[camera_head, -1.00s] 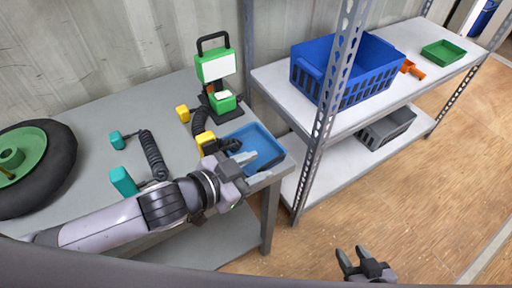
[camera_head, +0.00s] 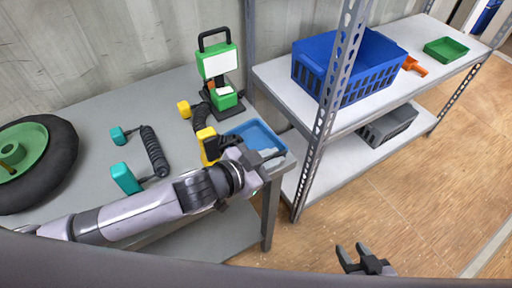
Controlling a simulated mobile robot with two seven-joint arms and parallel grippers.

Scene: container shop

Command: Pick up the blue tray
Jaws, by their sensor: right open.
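The blue tray (camera_head: 255,133) lies on the grey table near its right front corner. My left gripper (camera_head: 272,157) is at the tray's front right edge and covers that part of it. Its fingers look close together, but I cannot tell whether they are closed on the rim. My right gripper (camera_head: 350,249) is open and empty, low over the floor at the bottom of the view, well away from the tray.
A green and white device (camera_head: 218,65) stands behind the tray, with a yellow-ended coiled cable (camera_head: 206,137) to its left. Teal-ended cable (camera_head: 154,150) and a wheel (camera_head: 60,150) lie further left. A metal shelf (camera_head: 283,80) with a blue crate (camera_head: 372,85) stands to the right.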

